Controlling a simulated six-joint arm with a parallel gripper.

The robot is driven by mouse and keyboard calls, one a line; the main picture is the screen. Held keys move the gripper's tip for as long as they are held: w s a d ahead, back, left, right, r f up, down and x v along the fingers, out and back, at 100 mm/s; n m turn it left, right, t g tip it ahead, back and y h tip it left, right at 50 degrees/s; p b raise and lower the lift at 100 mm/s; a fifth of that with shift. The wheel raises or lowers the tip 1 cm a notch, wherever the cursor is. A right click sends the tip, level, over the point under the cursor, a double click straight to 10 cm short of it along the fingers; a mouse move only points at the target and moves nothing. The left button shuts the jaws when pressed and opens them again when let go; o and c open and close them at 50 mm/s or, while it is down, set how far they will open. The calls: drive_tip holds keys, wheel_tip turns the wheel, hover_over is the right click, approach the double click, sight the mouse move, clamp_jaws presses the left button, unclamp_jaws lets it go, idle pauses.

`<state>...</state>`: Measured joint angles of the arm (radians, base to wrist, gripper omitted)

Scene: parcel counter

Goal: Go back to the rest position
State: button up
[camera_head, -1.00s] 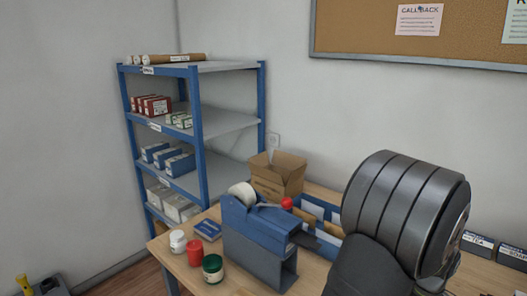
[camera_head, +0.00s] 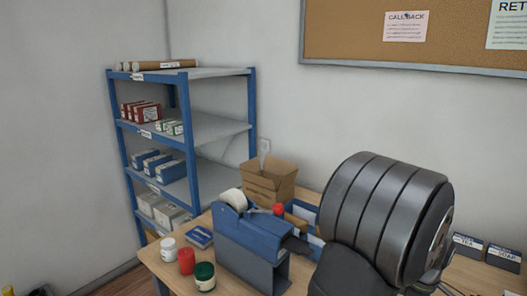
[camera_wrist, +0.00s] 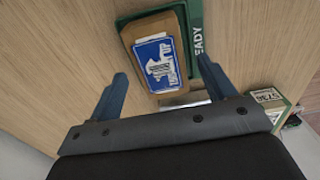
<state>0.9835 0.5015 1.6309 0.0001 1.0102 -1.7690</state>
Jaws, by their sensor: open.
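My gripper (camera_wrist: 165,92) is open in the wrist view, its two blue fingers spread apart with nothing between them. Beyond the fingertips lies a brown parcel (camera_wrist: 133,35) with a blue and white label on its top. The parcel rests on a green mat (camera_wrist: 212,75) marked with letters ending in "EADY", on the wooden counter (camera_wrist: 85,50). In the head view my dark arm fills the lower right, and my gripper is not visible there.
A blue tape dispenser (camera_head: 250,232) stands on the counter beside white, red and green-labelled jars (camera_head: 204,277). An open cardboard box (camera_head: 268,182) is behind it. A blue shelf rack (camera_head: 196,150) stands at the left. A small box (camera_wrist: 268,105) shows in the wrist view.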

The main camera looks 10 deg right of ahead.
wheel_tip(320, 180, down, 4)
drive_tip(key=shift+r, duration=0.1)
wheel_tip(320, 180, up, 10)
drive_tip(key=shift+r, duration=0.25)
drive_tip(key=shift+m, duration=0.3)
drive_tip(key=m, duration=0.2)
drive_tip(key=d+m, duration=0.1)
drive_tip(key=m, duration=0.1)
drive_tip(key=shift+w, duration=0.2)
drive_tip(key=m, duration=0.2)
drive_tip(key=d+m, duration=0.1)
drive_tip(key=m, duration=0.1)
drive_tip(key=shift+w+r+m, duration=0.1)
drive_tip(key=shift+w+m, duration=0.1)
drive_tip(key=shift+m, duration=0.2)
drive_tip(key=w+f+m, duration=0.1)
drive_tip(key=w+m, duration=0.2)
drive_tip(key=w+f+m, duration=0.2)
drive_tip(key=w, duration=0.1)
drive_tip(key=w+f+m, duration=0.2)
drive_tip(key=w+m, duration=0.1)
drive_tip(key=shift+m, duration=0.3)
